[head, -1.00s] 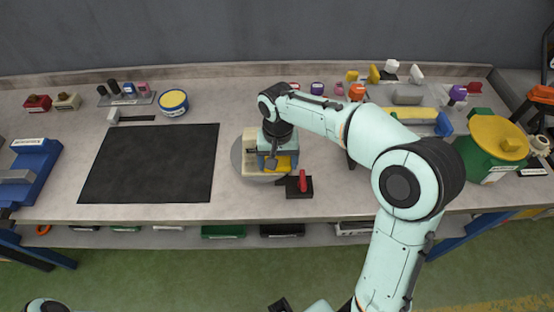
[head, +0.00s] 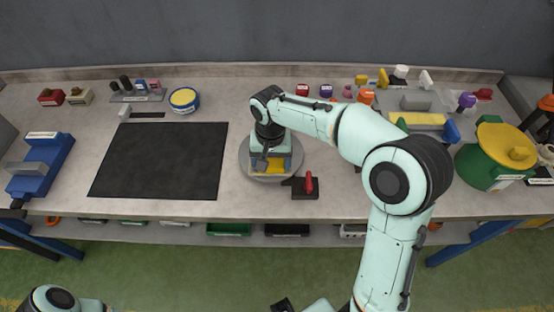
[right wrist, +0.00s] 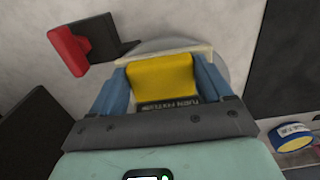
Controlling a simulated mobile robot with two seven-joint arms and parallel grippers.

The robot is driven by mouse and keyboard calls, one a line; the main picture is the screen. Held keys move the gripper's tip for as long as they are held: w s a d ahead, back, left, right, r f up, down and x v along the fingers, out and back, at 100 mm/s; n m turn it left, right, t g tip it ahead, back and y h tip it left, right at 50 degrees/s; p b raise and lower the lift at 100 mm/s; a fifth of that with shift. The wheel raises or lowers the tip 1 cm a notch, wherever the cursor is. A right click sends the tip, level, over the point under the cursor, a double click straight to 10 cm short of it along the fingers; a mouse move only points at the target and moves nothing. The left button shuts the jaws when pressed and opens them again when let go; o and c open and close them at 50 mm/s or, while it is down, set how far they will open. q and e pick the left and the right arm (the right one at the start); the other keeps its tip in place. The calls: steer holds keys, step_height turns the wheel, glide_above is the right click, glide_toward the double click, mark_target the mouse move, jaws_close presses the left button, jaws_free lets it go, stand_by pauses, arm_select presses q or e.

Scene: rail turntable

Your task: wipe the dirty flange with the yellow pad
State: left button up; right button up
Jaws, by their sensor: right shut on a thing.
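My right gripper (head: 268,168) points down over the grey round turntable (head: 246,158) at the front middle of the bench. Its blue fingers are shut on the yellow pad (head: 277,167). In the right wrist view the pad (right wrist: 161,77) sits between the two fingers, above a cream fixture whose edge (right wrist: 122,61) shows past it. A dark label reading "TURN FIXTURE" shows at the pad's near edge. The gripper and pad cover most of the fixture. I cannot make out the dirty flange or whether the pad touches it. My left gripper is out of view.
A black block with a red lever (head: 308,182) stands close to the turntable's right front. A black mat (head: 160,160) lies at left, with a blue vise (head: 42,165) beyond. A green bin with a yellow lid (head: 497,160) stands at right. Bench between mat and turntable is bare.

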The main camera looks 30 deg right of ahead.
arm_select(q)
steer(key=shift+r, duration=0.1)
arm_select(e)
steer(key=shift+w+a, duration=0.1)
steer(key=shift+a, duration=0.1)
steer(key=shift+w+a+r+p, duration=0.1)
steer(key=shift+w+a+p, duration=0.25)
steer(key=shift+w+a, duration=0.3)
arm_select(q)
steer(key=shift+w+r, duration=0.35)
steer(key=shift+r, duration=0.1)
arm_select(e)
steer(key=shift+s+a, duration=0.1)
steer(key=shift+w+a, duration=0.55)
steer(key=shift+a, duration=0.3)
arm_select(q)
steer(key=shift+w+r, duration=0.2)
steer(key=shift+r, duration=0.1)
arm_select(e)
steer(key=shift+s, duration=0.1)
